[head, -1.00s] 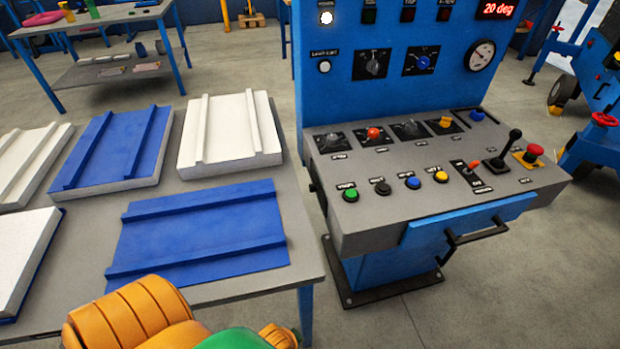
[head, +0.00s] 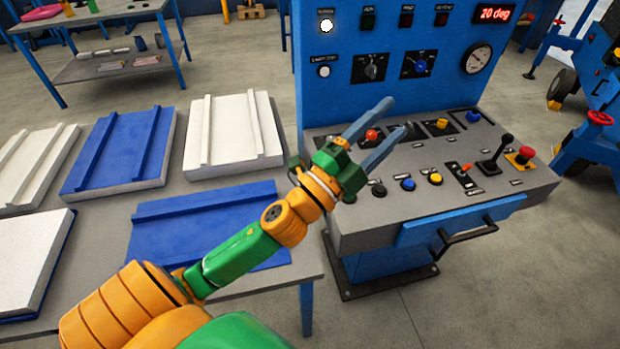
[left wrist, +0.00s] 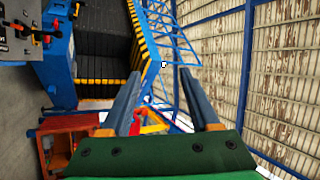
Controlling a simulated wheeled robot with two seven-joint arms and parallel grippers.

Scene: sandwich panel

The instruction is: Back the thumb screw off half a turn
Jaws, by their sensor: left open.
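The control console (head: 350,222) is blue with a grey sloping top in the head view. No part of it is clearly marked as the thumb screw, and I cannot tell which knob that is. Its upper row has a red round knob (head: 371,135) and an orange-yellow knob (head: 439,126) on black plates. My left gripper (head: 396,117) is open and empty, above the console's left part, its fingers pointing up and right and covering part of the upper row. The left wrist view also shows the open fingers (left wrist: 160,74) with nothing between them. My right gripper is out of view.
The console's lower row has green, black, blue and yellow buttons (head: 435,179), a black lever (head: 498,155) and a red button (head: 525,154). A lit display (head: 495,13) reads 20 deg. A table with blue and white panels (head: 120,150) stands left. A handle (head: 470,235) juts from the front.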

